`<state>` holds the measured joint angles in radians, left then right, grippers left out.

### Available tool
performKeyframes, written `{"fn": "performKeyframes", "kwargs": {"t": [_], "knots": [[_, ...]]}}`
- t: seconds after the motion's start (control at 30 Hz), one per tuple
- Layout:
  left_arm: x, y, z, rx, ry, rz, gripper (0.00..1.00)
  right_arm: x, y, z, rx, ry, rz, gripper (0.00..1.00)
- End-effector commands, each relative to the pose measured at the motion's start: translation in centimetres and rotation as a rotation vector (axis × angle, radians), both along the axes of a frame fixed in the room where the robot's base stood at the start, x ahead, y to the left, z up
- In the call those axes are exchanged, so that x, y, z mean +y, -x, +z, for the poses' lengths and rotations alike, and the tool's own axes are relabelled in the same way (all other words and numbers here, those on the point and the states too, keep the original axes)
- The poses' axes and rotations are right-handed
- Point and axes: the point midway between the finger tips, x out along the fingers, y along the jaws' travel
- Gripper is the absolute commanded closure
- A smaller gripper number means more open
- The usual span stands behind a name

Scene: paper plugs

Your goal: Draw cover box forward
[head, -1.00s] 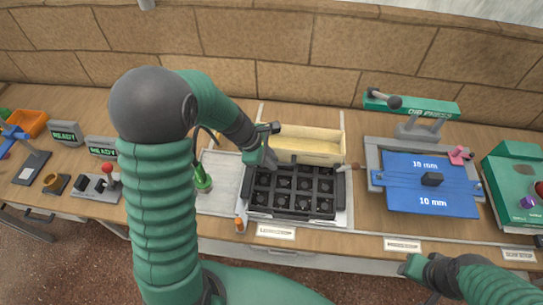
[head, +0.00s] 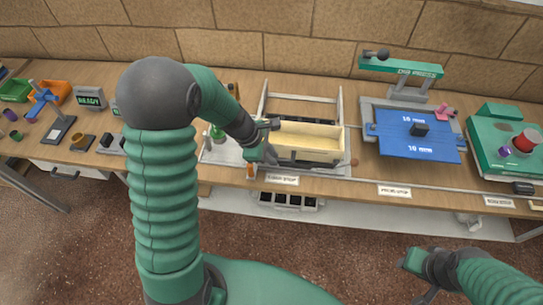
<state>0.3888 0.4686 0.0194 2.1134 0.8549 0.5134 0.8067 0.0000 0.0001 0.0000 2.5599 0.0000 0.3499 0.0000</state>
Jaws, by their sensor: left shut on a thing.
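The cover box (head: 308,138) is a long, cream-coloured open tray with a dark front edge, between two grey rails on the bench. My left gripper (head: 266,142) is at its left end, shut on it. The gripper hides that end and the exact hold. The black tray with several square cells is largely hidden now; a dark strip shows behind the box. My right gripper (head: 416,275) is low at the right, in front of the bench, apart from the box. Its fingers are too unclear to judge.
A green press (head: 402,68) with a blue plate (head: 420,136) stands right of the rails. A green machine (head: 492,140) is farther right. A green bottle (head: 217,133) stands left of the box. A dark celled strip (head: 287,201) shows below the bench edge.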

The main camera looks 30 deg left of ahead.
Motion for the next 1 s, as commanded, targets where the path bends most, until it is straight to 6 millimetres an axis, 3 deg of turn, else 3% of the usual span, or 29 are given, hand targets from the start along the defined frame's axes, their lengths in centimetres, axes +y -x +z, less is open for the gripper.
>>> {"fn": "performKeyframes", "kwargs": {"t": [0.17,0.2,0.33,0.7,0.83,1.0], "knots": [[0.0,0.0,0.1,-0.002,0.0,0.001,1.0,0.0,0.0,0.0,0.0,0.0,0.0,0.64],[0.0,0.0,0.1,-0.002,0.0,0.001,0.8,0.0,0.0,0.0,0.0,0.0,0.0,0.64],[0.0,0.0,0.1,-0.001,0.001,0.0,0.64,0.0,0.0,0.0,0.0,0.0,0.0,0.64],[0.2,0.2,0.7,-0.002,-0.001,0.0,0.64,0.0,0.0,0.2,0.0,0.0,0.0,0.64],[0.9,0.9,3.0,-0.004,-0.003,0.001,0.64,0.0,0.0,0.7,0.0,0.0,0.0,0.64],[2.3,2.4,7.6,-0.007,-0.003,0.001,0.64,0.0,0.0,1.5,0.0,0.0,0.0,0.64]]}}
